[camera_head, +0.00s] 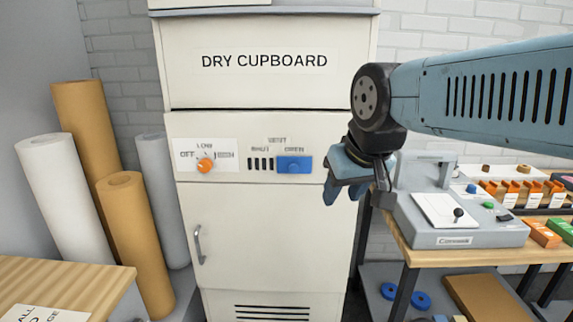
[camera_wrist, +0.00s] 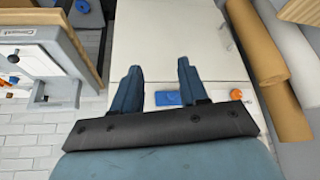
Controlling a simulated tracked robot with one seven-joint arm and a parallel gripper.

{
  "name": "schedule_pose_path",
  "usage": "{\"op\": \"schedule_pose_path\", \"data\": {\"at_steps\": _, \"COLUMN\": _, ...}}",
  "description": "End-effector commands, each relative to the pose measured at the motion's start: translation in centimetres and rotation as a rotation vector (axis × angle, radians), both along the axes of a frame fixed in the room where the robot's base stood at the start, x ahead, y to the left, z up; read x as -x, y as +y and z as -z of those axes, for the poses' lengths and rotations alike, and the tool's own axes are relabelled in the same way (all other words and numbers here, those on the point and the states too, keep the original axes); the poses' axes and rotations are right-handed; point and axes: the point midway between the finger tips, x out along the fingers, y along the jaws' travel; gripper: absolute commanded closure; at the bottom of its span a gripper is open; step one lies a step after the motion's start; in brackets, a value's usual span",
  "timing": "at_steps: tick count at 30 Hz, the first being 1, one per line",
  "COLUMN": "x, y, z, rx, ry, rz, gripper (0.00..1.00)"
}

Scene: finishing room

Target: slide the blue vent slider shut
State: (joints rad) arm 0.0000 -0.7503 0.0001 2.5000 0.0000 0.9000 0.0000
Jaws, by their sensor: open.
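The blue vent slider (camera_head: 294,164) sits on the front panel of the dry cupboard (camera_head: 265,215), under the word OPEN and at the right end of its vent. The dark vent slots (camera_head: 260,164) show uncovered to its left, under SHUT. My gripper (camera_head: 341,190) is open and empty, to the right of the slider and apart from it in the head view. In the wrist view the slider (camera_wrist: 168,98) shows between the two blue fingers (camera_wrist: 157,70), beyond them. I cannot tell the exact distance.
An orange knob (camera_head: 205,165) with OFF and LOW marks is left of the vent. The cupboard door handle (camera_head: 198,244) sits below it. A bench (camera_head: 410,256) with a grey machine (camera_head: 458,222) stands at right. Paper rolls (camera_head: 136,240) stand at left.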

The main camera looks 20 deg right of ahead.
Motion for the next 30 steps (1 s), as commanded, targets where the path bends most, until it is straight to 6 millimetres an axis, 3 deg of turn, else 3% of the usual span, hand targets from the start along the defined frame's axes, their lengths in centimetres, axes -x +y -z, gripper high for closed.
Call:
{"op": "schedule_pose_path", "data": {"at_steps": 3, "x": -0.3, "y": 0.0, "z": -0.2, "rx": 0.0, "ry": 0.002, "rz": 0.004, "gripper": 0.45}}
{"op": "schedule_pose_path", "data": {"at_steps": 8, "x": -2.5, "y": 0.1, "z": -1.4, "rx": 0.0, "ry": 0.017, "rz": 0.034, "gripper": 0.44}}
{"op": "schedule_pose_path", "data": {"at_steps": 18, "x": -12.6, "y": 0.6, "z": -4.8, "rx": -0.002, "ry": 0.066, "rz": 0.17, "gripper": 0.44}}
{"op": "schedule_pose_path", "data": {"at_steps": 24, "x": -18.8, "y": 1.0, "z": -5.6, "rx": -0.006, "ry": 0.086, "rz": 0.247, "gripper": 0.44}}
{"op": "schedule_pose_path", "data": {"at_steps": 30, "x": -22.8, "y": 1.4, "z": -5.6, "rx": -0.013, "ry": 0.096, "rz": 0.297, "gripper": 0.44}}
